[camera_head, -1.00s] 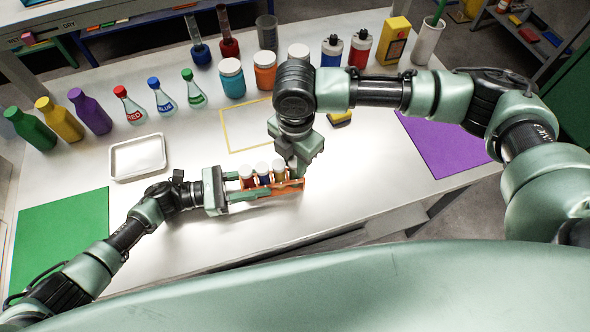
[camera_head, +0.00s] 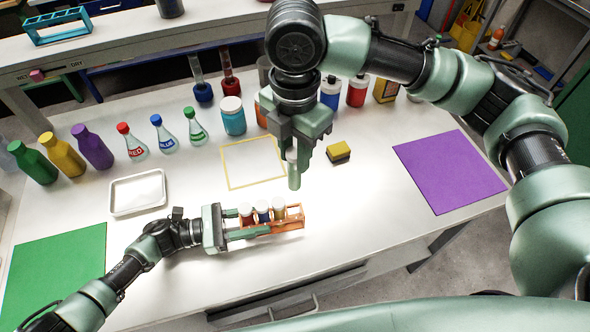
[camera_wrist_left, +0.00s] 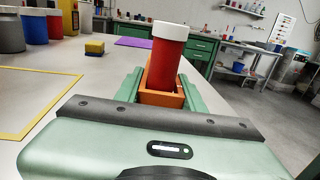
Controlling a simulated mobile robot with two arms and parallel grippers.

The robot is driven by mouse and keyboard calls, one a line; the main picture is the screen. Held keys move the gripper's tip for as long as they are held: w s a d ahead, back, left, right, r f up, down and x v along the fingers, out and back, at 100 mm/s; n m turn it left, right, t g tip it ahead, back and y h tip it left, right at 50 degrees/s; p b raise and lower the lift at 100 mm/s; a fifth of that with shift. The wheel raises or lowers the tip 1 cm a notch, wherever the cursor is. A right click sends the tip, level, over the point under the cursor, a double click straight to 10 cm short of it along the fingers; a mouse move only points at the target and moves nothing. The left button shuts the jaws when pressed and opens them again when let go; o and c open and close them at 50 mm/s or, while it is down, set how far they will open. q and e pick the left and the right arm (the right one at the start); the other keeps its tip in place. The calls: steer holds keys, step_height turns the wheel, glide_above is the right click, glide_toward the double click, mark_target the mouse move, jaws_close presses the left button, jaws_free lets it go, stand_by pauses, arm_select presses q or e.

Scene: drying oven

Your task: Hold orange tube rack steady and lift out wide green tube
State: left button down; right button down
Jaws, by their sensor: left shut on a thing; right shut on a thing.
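The orange tube rack (camera_head: 291,226) stands on the white table in front of me. My left gripper (camera_head: 256,225) is shut on it, with its fingers along the rack's sides. Three white-capped tubes stand in the rack: a red tube (camera_head: 246,218), a blue tube (camera_head: 263,215) and a yellowish tube (camera_head: 279,213). The rack's right end is empty. My right gripper (camera_head: 292,157) is shut on the wide green tube (camera_head: 294,180) and holds it upright above and behind the rack. In the left wrist view the red tube (camera_wrist_left: 164,60) hides the tubes behind it.
A yellow square outline (camera_head: 225,170), a yellow-and-black sponge (camera_head: 339,151) and a white tray (camera_head: 113,198) lie behind the rack. Bottles and flasks line the back. A purple mat (camera_head: 450,170) lies right, a green mat (camera_head: 55,270) left.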

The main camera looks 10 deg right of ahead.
stand_by(0.3)
arm_select(q)
steer(key=c, duration=0.8)
jaws_free()
steer(key=a, duration=1.2)
